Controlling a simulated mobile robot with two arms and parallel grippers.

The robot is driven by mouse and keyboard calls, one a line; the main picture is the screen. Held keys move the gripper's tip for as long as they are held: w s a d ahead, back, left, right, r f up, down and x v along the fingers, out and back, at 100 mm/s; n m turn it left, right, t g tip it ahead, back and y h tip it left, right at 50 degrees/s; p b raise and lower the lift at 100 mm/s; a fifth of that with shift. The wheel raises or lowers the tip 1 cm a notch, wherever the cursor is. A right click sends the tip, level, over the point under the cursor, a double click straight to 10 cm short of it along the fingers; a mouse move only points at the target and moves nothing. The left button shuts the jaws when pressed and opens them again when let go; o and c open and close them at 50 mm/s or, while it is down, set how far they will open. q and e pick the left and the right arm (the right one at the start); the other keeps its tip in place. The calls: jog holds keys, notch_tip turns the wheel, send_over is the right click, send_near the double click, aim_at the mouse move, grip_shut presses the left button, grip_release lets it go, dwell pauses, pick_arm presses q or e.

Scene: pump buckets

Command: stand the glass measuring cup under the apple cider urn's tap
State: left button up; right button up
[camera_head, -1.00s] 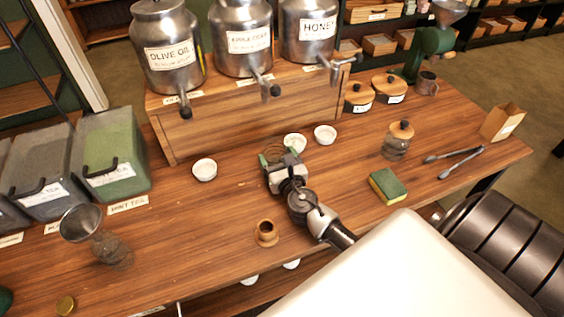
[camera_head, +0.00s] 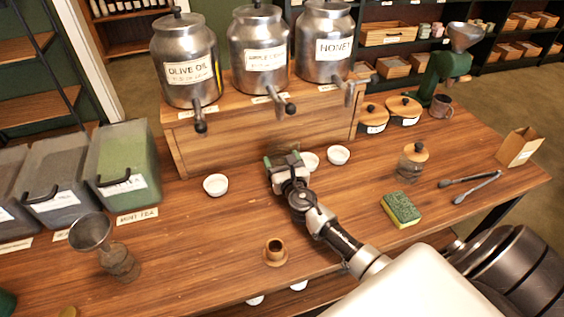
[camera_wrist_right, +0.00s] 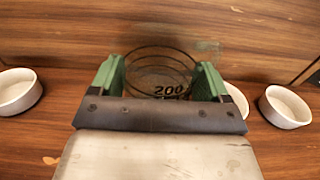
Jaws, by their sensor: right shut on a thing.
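The apple cider urn (camera_head: 258,50) is the middle of three metal urns in the head view, and its tap (camera_head: 289,108) sticks out over the stand's front. My right gripper (camera_head: 283,160) is below that tap in the picture, close to the stand's front face. In the right wrist view my right gripper (camera_wrist_right: 160,78) has its green fingers shut on the clear glass measuring cup (camera_wrist_right: 160,62), marked 200. The cup is mostly hidden in the head view. I cannot tell whether its base touches the table. My left gripper is not in view.
White bowls (camera_head: 215,185) (camera_head: 338,155) stand before the stand (camera_head: 270,135), and one bowl (camera_head: 310,161) is right beside my right gripper. A small wooden cup (camera_head: 275,250), a sponge (camera_head: 401,209) and a jar (camera_head: 411,163) stand nearer.

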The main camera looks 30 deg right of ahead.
jog(key=shift+s+f+b, duration=0.1)
jog(key=shift+f+b, duration=0.3)
jog(key=shift+f, duration=0.05)
dwell(0.7)
jog(key=o, duration=1)
jog(key=shift+c, duration=0.2)
jog(key=v, duration=1.1)
jog(key=shift+d, duration=0.15)
